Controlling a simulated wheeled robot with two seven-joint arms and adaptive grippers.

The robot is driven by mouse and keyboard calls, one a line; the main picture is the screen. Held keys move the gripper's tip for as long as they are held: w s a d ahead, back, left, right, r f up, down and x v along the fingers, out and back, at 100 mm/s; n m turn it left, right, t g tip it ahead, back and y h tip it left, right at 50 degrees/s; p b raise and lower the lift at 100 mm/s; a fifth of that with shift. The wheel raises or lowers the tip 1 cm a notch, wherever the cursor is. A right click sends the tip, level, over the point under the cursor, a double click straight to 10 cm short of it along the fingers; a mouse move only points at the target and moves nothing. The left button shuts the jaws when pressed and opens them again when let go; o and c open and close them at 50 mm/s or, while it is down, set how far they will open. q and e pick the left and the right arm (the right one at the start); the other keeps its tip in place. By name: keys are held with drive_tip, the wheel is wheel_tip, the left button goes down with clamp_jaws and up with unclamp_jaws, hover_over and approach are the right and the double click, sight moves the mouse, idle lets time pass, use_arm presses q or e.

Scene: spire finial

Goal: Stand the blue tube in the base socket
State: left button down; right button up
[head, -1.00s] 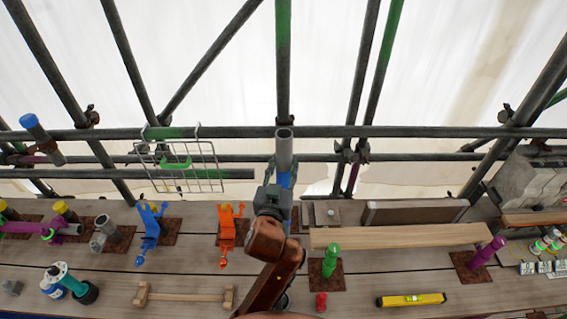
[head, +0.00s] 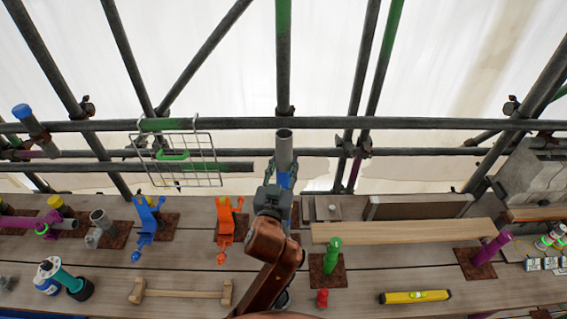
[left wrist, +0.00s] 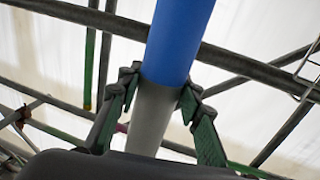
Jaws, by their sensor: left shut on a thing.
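The blue tube (head: 284,178) stands about upright in the head view, with a grey open upper end and blue below. My left gripper (head: 273,198) is shut on it. In the left wrist view the tube (left wrist: 180,40) shows blue above and grey below, between the two green-padded fingers of my left gripper (left wrist: 160,95). The tube's lower end is hidden behind my gripper and arm in the head view. A rust-brown plate (head: 295,216) shows partly behind the gripper. I cannot make out the base socket. My right gripper is not in view.
An orange clamp-like piece (head: 225,222) and a blue one (head: 147,218) stand left of my arm. Scaffold poles and a wire basket (head: 180,158) are behind.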

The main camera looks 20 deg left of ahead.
sight(283, 186)
use_arm(q)
drive_tip(key=shift+f+b, duration=0.95)
drive_tip(key=shift+f, duration=0.35)
drive_tip(key=shift+f+b, duration=0.7)
drive_tip(key=shift+f, duration=0.35)
drive_tip(key=shift+f+b, duration=0.85)
drive_tip(key=shift+f, duration=0.5)
drive_tip(key=c, duration=1.4)
unclamp_jaws()
drive_tip(key=shift+f, duration=0.1)
drive_tip(key=shift+c, duration=0.2)
drive_tip(key=shift+o, duration=1.3)
drive_tip(key=shift+f, duration=0.25)
drive_tip(key=o, duration=0.5)
drive_tip(key=shift+r, duration=0.1)
